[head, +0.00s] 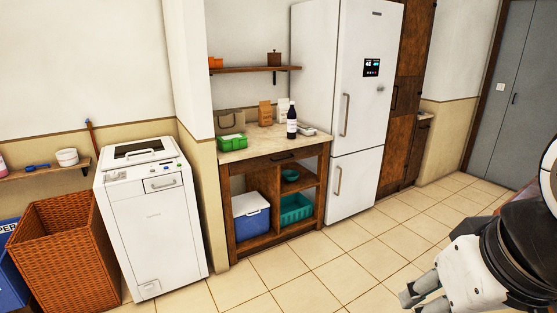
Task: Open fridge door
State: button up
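A tall white fridge (360,100) stands at the back, right of a wooden counter. Its upper door, with a small dark display, is shut and has a vertical grey handle (346,115) near its left edge. A shut lower door (355,183) has its own handle (338,181). My gripper (409,299) is at the bottom right, in front of the fridge and well apart from it. Its fingers look spread apart and nothing shows between them. Part of my arm shows at the right edge.
A white washing machine (155,235) and a wicker basket (66,250) stand left. A tall wooden cabinet (405,100) adjoins the fridge. The tiled floor (330,262) before the fridge is clear.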

aim_at(369, 34)
jog(key=i, duration=2.15)
jog(key=i+j+z, duration=0.1)
jog(key=i+z, duration=0.15)
jog(key=i, duration=0.25)
jog(key=i+j+z, duration=0.15)
jog(key=i+z, duration=0.15)
jog(key=i, duration=0.2)
jog(key=i+j+z, duration=0.25)
jog(key=i, duration=0.2)
jog(key=i+j+z, duration=0.6)
